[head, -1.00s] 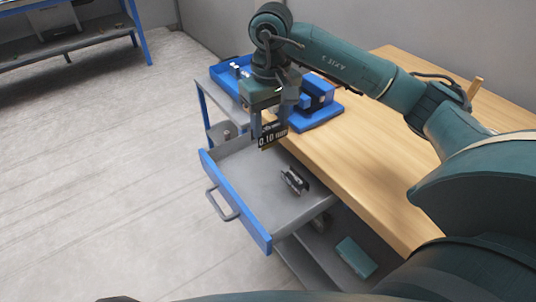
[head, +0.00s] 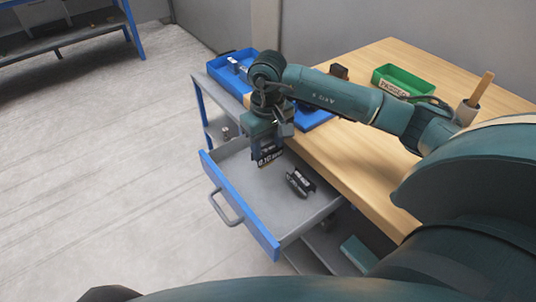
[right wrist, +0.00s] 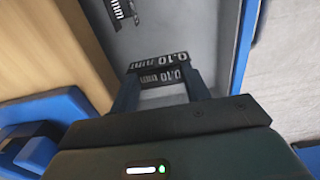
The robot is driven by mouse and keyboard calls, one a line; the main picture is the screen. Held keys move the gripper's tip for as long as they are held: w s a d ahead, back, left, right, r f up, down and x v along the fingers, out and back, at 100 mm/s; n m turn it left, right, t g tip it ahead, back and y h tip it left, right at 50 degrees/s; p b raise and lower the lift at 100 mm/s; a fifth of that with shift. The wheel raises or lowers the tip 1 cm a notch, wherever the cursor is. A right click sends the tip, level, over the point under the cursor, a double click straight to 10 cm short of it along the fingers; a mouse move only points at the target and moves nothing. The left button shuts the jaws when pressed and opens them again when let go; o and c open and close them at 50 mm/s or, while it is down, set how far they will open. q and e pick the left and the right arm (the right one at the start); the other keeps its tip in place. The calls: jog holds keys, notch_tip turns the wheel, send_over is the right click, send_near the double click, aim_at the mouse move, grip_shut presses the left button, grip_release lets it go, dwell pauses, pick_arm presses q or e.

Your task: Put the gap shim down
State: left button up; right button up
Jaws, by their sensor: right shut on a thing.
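The gap shim (head: 268,157) is a dark plate with a "0.10 mm" label. My right gripper (head: 265,145) is shut on it and holds it upright, pointing down, over the back part of the open drawer (head: 240,182). In the right wrist view the shim (right wrist: 160,75) sits between the two fingers (right wrist: 162,92), above the grey drawer floor (right wrist: 190,40). Whether its lower edge touches the floor cannot be told. My left gripper is not in view.
Other dark labelled pieces (head: 299,183) lie in the drawer, right of the shim; one also shows in the wrist view (right wrist: 118,10). The wooden bench top (head: 350,150) borders the drawer. A green "PASSED" tray (head: 398,80) and a blue tray (head: 222,72) stand behind. The drawer's front-left floor is clear.

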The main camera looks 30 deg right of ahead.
aim_at(268, 149)
notch_tip(268, 149, down, 4)
jog(key=shift+r, duration=0.1)
jog(key=shift+f, duration=0.3)
jog(key=o, duration=1)
jog(key=shift+r, duration=0.1)
